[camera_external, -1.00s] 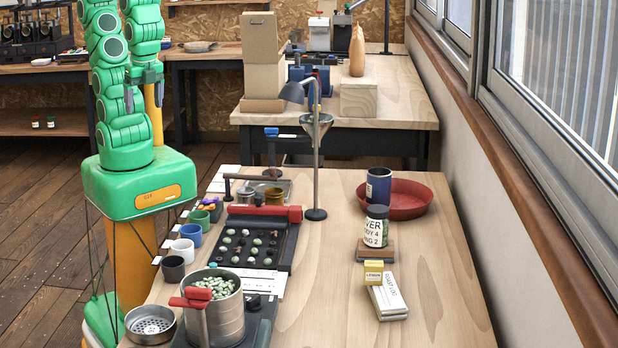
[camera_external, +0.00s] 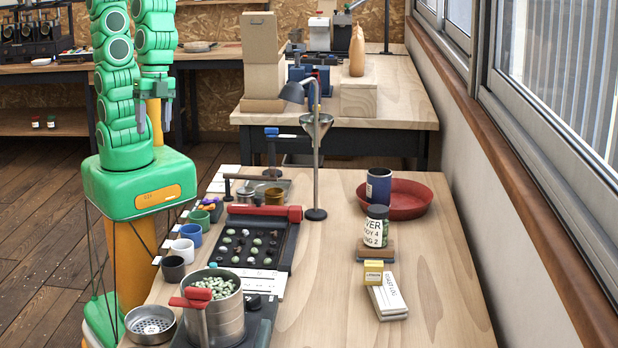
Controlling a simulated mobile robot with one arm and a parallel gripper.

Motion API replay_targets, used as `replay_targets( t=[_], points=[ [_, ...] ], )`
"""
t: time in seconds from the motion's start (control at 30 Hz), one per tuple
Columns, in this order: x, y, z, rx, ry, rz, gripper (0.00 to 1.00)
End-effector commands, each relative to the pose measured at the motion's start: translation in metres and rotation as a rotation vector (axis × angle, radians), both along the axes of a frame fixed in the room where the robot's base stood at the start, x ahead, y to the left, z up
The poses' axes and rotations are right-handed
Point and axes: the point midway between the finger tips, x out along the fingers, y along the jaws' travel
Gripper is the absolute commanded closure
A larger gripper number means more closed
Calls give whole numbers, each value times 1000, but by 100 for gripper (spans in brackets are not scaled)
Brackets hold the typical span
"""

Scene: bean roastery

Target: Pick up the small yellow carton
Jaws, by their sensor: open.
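The small yellow carton (camera_external: 373,272) stands on the near table, right of the middle. It is at the far end of a white labelled booklet or box (camera_external: 389,299) and in front of the wooden block under a labelled jar; I cannot tell whether it rests on the white item. My gripper (camera_external: 154,122) is open and empty, pointing down beside my arm's base at the left. It is well apart from the carton, off the table's left side.
A lamp stand (camera_external: 316,170), a black sample tray (camera_external: 250,242) and a pot of beans (camera_external: 222,312) lie between. Table right of the carton is clear.

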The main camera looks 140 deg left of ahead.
Motion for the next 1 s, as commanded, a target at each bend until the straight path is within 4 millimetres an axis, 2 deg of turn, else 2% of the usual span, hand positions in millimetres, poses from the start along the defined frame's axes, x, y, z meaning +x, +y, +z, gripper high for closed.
replay_targets(
  t=[0.1, 0.5, 0.77, 1.0],
  points=[
    [40, -9, -7, -31, -58, 15, 40],
    [170, -25, -28, -103, -269, 109, 40],
    [250, -20, -47, -117, -403, 199, 40],
    [314, -4, -72, -97, -517, 293, 40]
  ],
)
